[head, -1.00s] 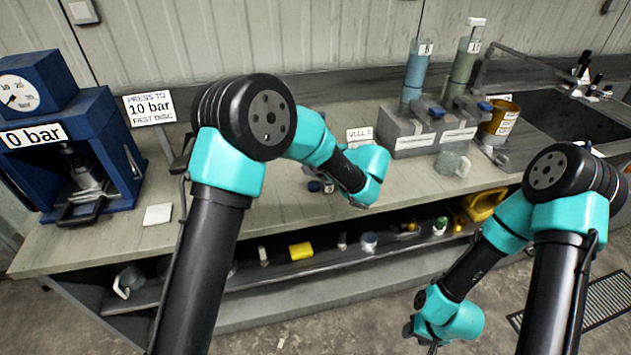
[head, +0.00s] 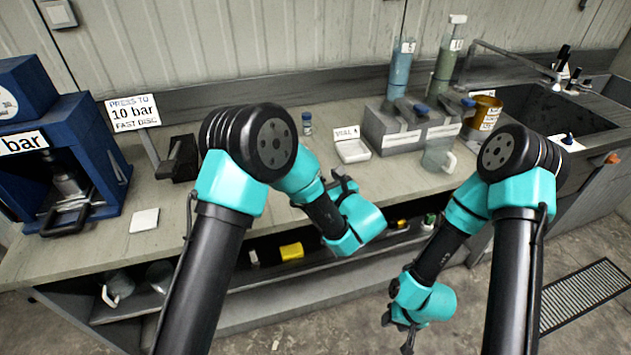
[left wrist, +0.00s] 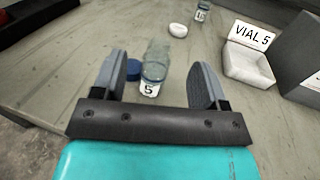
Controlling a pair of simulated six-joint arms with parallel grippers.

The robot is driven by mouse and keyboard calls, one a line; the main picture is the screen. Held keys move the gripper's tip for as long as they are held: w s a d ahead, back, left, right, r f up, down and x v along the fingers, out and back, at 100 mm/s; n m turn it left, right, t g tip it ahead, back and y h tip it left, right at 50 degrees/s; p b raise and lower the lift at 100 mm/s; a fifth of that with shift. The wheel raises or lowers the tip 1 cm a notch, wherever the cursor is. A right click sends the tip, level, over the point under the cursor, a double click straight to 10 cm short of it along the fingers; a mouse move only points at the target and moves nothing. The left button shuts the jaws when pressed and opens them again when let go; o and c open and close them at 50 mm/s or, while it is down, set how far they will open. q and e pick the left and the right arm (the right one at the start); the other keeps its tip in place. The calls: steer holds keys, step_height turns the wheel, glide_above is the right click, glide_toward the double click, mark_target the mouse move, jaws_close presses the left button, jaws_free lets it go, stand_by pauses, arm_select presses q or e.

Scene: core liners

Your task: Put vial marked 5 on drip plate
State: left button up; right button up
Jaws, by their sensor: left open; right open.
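The vial marked 5 (left wrist: 154,62) is a clear glass vial with a blue band above its label, on the bench in the left wrist view. My left gripper (left wrist: 157,72) is open, with a finger on either side of the vial and gaps between. In the head view my left gripper (head: 338,185) is over the bench's front part, and my arm hides that vial. The drip plate (left wrist: 247,68) is a white square dish by the VIAL 5 sign (left wrist: 250,36); it also shows in the head view (head: 352,151), empty. My right gripper (head: 398,333) is open, low before the bench.
A blue cap (left wrist: 133,70) lies beside the vial. A small white round piece (left wrist: 178,30) and another labelled vial (left wrist: 202,11) stand beyond. A blue press (head: 60,160) stands at left.

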arm_select(q)
steer(key=shift+x, duration=0.9)
steer(key=shift+x, duration=2.55)
steer(key=shift+c, duration=0.4)
steer(key=c, duration=1)
steer(key=shift+r, duration=0.1)
